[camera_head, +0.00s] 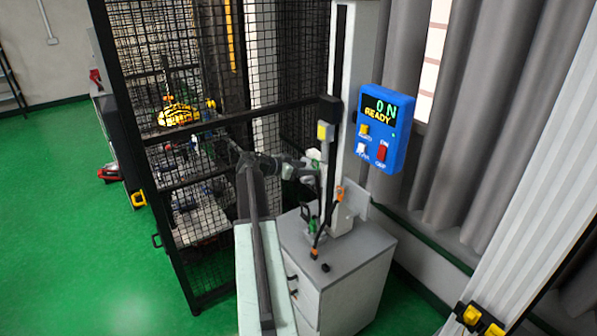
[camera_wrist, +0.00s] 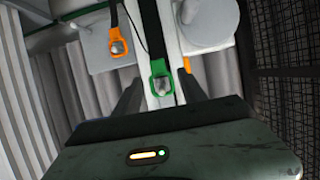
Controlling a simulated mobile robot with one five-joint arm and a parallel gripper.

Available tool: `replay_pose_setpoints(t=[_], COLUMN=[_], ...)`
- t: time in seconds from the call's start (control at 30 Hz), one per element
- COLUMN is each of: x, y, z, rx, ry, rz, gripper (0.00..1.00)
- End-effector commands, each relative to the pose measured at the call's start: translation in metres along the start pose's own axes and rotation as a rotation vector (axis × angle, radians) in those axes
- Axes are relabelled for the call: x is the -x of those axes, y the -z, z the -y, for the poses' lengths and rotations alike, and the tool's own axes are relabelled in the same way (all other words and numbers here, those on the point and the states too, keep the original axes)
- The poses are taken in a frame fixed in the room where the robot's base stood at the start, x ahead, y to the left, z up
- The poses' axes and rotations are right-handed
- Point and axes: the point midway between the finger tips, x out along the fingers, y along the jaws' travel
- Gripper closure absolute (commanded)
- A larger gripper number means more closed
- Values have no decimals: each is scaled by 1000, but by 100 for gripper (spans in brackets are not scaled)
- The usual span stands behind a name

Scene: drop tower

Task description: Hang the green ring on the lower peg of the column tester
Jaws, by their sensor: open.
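The green ring (camera_wrist: 158,68) is at the end of a black strap in the wrist view, just beyond and between my fingers. A grey, shiny piece shows through its opening; I cannot tell whether that is a peg. My gripper (camera_wrist: 162,84) is open, one dark finger to each side of the ring, with no clear contact. In the head view my arm reaches the front of the pale upright column tester (camera_head: 354,90) from the left. The ring and the lower peg are too small to tell there.
An orange ring (camera_wrist: 117,53) hangs left of the green one in the wrist view. A blue panel (camera_head: 386,129) reads "0 N READY". The column stands on a grey cabinet (camera_head: 345,268). A black mesh cage (camera_head: 165,130) stands close on the left, with grey curtains behind.

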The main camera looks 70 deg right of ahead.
Motion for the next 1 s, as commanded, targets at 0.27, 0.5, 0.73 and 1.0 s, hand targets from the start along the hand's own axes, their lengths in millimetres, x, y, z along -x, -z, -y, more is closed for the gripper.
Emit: replay_pose_setpoints(t=[0.27,0.5,0.73,1.0], x=[-48,-52,-52,-51], y=[-3,-1,-1,-1], z=[1,1,1,1], rx=[0,2,2,2], ry=[-1,1,1,1], rz=[0,1,1,1], gripper=[51,51,100,84])
